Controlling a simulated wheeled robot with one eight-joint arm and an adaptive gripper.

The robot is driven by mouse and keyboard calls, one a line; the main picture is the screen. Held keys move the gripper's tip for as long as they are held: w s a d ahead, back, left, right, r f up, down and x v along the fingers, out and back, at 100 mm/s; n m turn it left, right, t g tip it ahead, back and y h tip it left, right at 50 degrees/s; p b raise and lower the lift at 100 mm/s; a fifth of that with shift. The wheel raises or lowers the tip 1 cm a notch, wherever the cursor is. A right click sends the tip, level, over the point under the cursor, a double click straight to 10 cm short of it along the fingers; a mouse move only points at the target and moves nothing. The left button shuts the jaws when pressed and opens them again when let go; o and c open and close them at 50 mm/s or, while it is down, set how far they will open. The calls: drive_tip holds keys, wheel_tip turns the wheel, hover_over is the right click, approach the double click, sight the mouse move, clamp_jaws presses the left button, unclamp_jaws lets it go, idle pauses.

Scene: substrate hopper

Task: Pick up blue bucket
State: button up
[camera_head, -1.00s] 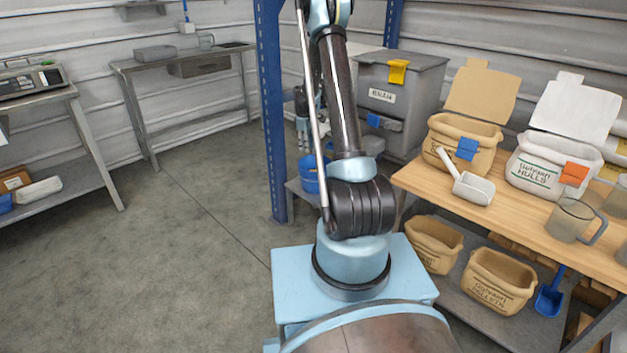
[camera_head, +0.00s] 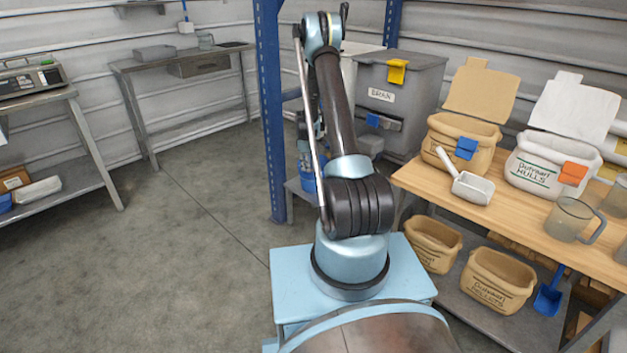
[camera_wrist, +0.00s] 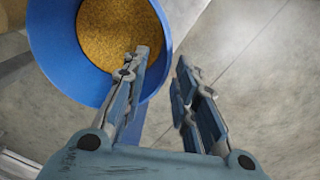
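The blue bucket (camera_head: 307,182) stands on the low grey shelf left of the bench, partly hidden behind my arm in the head view. In the wrist view the bucket (camera_wrist: 52,42) fills the upper left, open side up and holding golden grain (camera_wrist: 112,30). My gripper (camera_wrist: 161,62) is open and empty. Its left finger overlaps the bucket's opening in the picture, and its right finger is over bare floor beyond the rim. The right part of the rim shows between the fingertips. Contact cannot be told. In the head view my gripper (camera_head: 304,150) is partly hidden just above the bucket.
A blue upright post (camera_head: 270,110) stands close left of the bucket. A grey bin labelled BRAN (camera_head: 425,80) is behind it. The wooden bench (camera_head: 425,185) with tubs, a scoop and jugs is to the right. The floor (camera_head: 150,260) at left is clear.

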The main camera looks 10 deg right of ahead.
sight(315, 174)
drive_tip(key=shift+f, duration=2.3)
clamp_jaws()
